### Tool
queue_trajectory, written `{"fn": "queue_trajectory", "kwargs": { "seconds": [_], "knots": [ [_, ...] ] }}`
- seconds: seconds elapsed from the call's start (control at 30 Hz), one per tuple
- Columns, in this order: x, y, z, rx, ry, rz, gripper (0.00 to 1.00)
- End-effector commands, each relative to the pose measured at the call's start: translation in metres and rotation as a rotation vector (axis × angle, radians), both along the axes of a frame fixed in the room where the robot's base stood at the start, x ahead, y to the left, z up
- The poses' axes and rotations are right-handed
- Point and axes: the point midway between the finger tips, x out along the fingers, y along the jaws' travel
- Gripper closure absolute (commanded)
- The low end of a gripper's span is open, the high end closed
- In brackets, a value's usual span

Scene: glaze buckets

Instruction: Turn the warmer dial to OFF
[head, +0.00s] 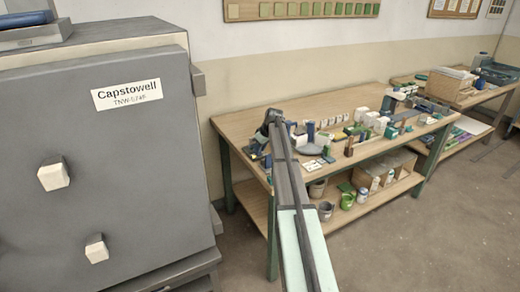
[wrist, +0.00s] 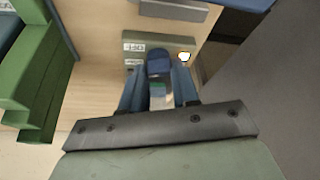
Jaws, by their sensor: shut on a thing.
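The warmer dial (wrist: 158,63) is a dark blue knob in the wrist view, on a grey-green panel (wrist: 178,43). My gripper (wrist: 159,76) has its two blue fingers on either side of the dial and is shut on it. Two small white labels (wrist: 134,47) sit left of the dial; their lettering is upside down and blurred. A small bright yellow-white light (wrist: 184,56) glows right of the dial. The dial's pointing direction cannot be told. In the head view my gripper (head: 272,117) is at the left end of the wooden table, and the dial is hidden there.
The wooden table (head: 240,122) carries many small containers and blocks close to my arm on the right. A big grey Capstowell cabinet (head: 120,140) stands at the left. Green blocks (wrist: 38,85) are left of the gripper in the wrist view. A lower shelf (head: 258,213) holds cups.

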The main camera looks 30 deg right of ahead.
Motion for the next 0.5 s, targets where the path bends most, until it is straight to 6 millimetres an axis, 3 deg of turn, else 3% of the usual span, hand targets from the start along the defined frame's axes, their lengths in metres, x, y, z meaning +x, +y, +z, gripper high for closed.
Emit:
{"fn": "queue_trajectory", "kwargs": {
  "seconds": [0.5],
  "knots": [
    [-0.0007,0.0030,0.0005,-0.002,-0.002,-0.448,1.00]
  ]
}}
